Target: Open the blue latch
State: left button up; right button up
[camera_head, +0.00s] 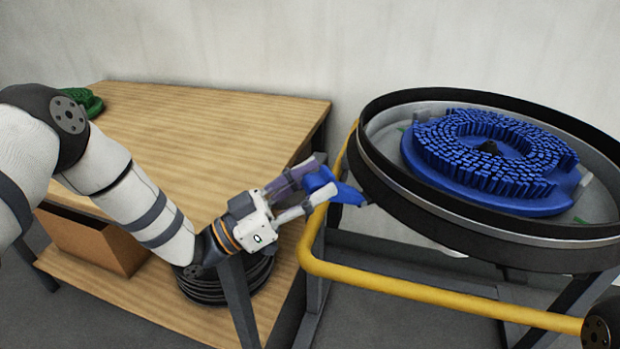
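The blue latch (347,194) is at the left side of the round tank (455,226), by the yellow rail. My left gripper (322,180) is at the latch, with its two fingers apart and part of the blue piece between them. I cannot tell whether the fingers press on it or only surround it. The fingers hide part of the latch. My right gripper is not in view.
A yellow rail (430,294) curves around the tank's front and left. Inside the tank lies a blue round brush (484,160). A wooden table (215,125) with a green object (86,101) stands left. A cardboard box (90,240) and black coiled hose (228,284) sit on its lower shelf.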

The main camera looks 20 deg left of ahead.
pick_arm(q)
jog(key=shift+w+r, duration=0.1)
jog(key=shift+r, duration=0.1)
jog(key=v, duration=1.2)
jog(key=shift+f, duration=0.1)
